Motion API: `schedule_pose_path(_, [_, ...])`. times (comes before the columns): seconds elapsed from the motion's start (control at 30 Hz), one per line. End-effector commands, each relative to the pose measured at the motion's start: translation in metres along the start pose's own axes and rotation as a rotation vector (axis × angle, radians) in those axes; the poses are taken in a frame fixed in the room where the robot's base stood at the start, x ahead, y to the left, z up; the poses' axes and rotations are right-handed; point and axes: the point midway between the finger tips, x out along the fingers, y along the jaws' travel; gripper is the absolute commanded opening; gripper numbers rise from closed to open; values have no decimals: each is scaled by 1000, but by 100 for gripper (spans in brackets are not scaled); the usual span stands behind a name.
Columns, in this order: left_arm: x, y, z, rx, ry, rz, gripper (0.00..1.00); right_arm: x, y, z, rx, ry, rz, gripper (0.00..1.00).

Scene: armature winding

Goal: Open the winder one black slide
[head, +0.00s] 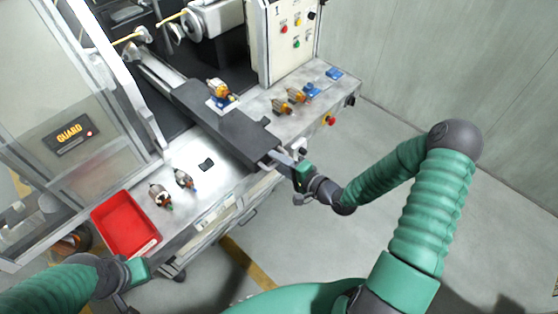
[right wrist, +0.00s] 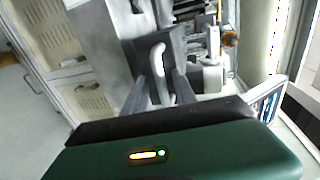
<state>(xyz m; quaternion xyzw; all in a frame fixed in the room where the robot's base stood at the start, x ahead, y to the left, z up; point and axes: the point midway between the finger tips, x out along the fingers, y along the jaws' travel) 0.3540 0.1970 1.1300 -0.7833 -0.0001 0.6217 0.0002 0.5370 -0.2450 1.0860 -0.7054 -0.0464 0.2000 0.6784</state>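The black slide (head: 240,125) is a long dark slab running from the winder to the front edge of the bench in the head view. A copper-coloured armature (head: 218,88) sits on a blue-and-white holder on it. My right gripper (head: 283,160) is at the slide's front end. In the right wrist view a light grey handle (right wrist: 158,72) stands between the two fingers of my right gripper (right wrist: 160,88), which look apart. Whether they touch the handle is unclear. My left gripper (head: 124,300) is at the lower left, away from the slide; its fingers are hard to make out.
A red tray (head: 128,222) and two armatures (head: 172,186) lie left of the slide. More armatures (head: 288,101) and blue pieces lie to its right, near a red-and-yellow button (head: 330,120). A clear guard (head: 75,140) stands at left. The floor (head: 340,240) in front is open.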

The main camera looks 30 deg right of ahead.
Motion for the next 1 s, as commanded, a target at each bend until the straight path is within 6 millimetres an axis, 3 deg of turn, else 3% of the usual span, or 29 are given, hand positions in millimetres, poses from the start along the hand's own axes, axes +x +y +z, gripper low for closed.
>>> schedule_pose_path(0.3, [0, 0, 0, 0, 0, 0, 0, -2, -1, -3, -1, 3, -4, 33])
schedule_pose_path(0.43, [4, 0, 1, 0, 0, 0, 0, -15, 0, -5, -3, 6, -3, 33])
schedule_pose_path(0.8, [17, 0, 4, 0, 0, 0, 0, -118, 0, -2, -3, 8, -1, 33])
schedule_pose_path(1.0, [-7, 0, -2, 0, 0, 0, 0, -158, -5, -2, 1, 5, -1, 33])
